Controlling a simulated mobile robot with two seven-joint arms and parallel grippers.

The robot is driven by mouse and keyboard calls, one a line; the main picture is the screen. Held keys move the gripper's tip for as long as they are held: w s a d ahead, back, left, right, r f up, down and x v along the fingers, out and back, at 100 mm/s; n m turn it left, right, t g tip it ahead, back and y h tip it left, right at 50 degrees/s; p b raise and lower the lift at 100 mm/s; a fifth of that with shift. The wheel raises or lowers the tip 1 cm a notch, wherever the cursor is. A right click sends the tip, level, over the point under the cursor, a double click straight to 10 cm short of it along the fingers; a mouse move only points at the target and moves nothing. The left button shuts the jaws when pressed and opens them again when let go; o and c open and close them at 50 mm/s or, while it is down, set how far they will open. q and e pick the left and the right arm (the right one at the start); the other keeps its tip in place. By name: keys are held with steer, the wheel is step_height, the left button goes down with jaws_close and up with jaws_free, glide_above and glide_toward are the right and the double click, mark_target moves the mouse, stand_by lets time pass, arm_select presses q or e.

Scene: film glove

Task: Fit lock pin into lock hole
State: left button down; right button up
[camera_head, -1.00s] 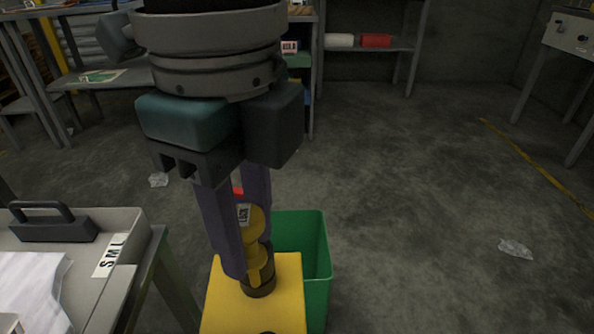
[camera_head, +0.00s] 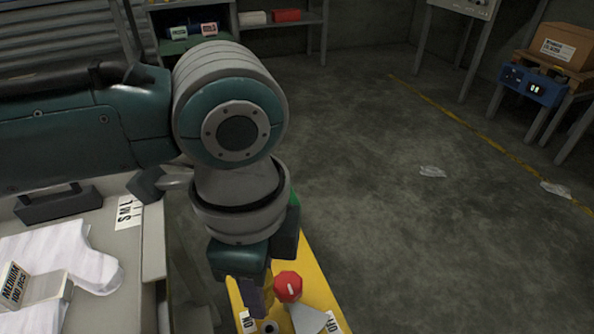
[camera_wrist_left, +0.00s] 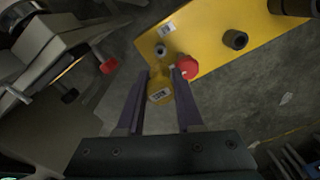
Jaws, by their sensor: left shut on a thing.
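The lock pin (camera_wrist_left: 158,88) is yellow with a "LOCK" label. It sits between the purple-grey fingers of my left gripper (camera_wrist_left: 160,80) in the wrist view, and the gripper is shut on it. In the head view the left gripper (camera_head: 253,294) points down over the yellow panel (camera_head: 315,282), and the pin is mostly hidden by it. A small dark ring with a hole (camera_wrist_left: 160,50), beside the "ON" label, lies just beyond the pin in the wrist view; it also shows in the head view (camera_head: 270,326). I cannot tell the pin's height above the panel.
A red knob (camera_head: 288,287) stands close to the right of my left gripper. A second dark ring (camera_wrist_left: 235,39) is on the panel. A grey bench (camera_head: 153,240) with white gloves (camera_head: 85,262) is at the left. Open floor (camera_head: 400,220) lies to the right.

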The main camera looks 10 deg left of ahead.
arm_select(q)
steer(key=shift+w, duration=0.15)
steer(key=shift+r+p, duration=0.15)
steer(key=shift+p, duration=0.25)
steer(key=shift+f+b, duration=2.05)
steer(key=shift+f, duration=1.35)
steer(key=shift+f+b, duration=0.75)
steer(key=shift+f, duration=0.35)
steer(key=c, duration=0.8)
jaws_free()
steer(key=o, duration=0.3)
steer(key=shift+s, duration=0.2)
